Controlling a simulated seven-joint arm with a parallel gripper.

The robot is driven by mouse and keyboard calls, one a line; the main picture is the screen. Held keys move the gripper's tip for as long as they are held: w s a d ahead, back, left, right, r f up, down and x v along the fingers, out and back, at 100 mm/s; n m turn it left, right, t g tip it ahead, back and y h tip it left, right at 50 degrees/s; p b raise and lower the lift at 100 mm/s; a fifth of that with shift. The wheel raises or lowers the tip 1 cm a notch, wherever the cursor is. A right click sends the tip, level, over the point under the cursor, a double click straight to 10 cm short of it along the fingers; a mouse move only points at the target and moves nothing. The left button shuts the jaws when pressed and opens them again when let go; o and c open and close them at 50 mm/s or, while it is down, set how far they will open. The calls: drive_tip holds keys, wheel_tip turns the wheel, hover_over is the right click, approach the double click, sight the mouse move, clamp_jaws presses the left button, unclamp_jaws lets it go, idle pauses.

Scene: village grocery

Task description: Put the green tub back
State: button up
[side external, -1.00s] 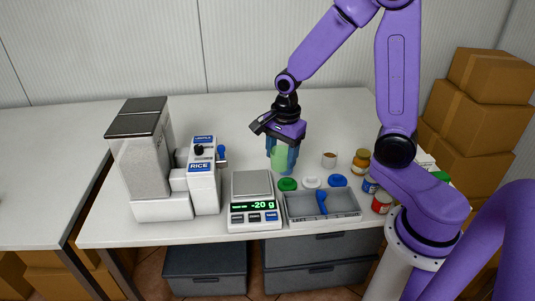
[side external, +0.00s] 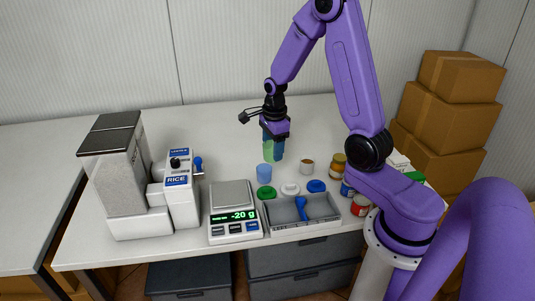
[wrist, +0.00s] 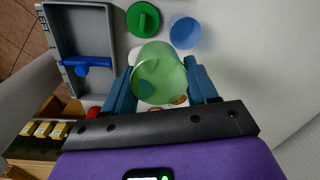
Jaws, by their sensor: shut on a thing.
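The green tub (side external: 268,149) is translucent and sits between the blue fingers of my gripper (side external: 273,154), which is shut on it. In the wrist view the green tub (wrist: 158,72) shows between both fingers. I cannot tell for certain how far it is above the table. A blue tub (side external: 264,173) stands on the table just in front of it and also shows in the wrist view (wrist: 185,32). A green lid (side external: 266,193), a white lid (side external: 290,189) and a blue lid (side external: 316,186) lie in a row nearer the front.
A tub with brown contents (side external: 307,168) and jars (side external: 338,166) stand to the right. A grey tray (side external: 326,223) holds a blue scoop (side external: 301,208). The scale (side external: 233,225) reads -20 g. The rice dispenser (side external: 180,197) stands left. The table behind my gripper is clear.

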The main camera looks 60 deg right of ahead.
drive_tip(key=d+f+m, duration=0.3)
drive_tip(key=d+f, duration=0.1)
drive_tip(key=d, duration=0.5)
drive_tip(key=shift+d+f, duration=0.1)
drive_tip(key=shift+f, duration=3.55)
drive_tip(key=shift+s+f, duration=0.1)
drive_tip(key=shift+f, duration=0.35)
drive_tip(key=o, duration=1.4)
wheel_tip(320, 180, up, 8)
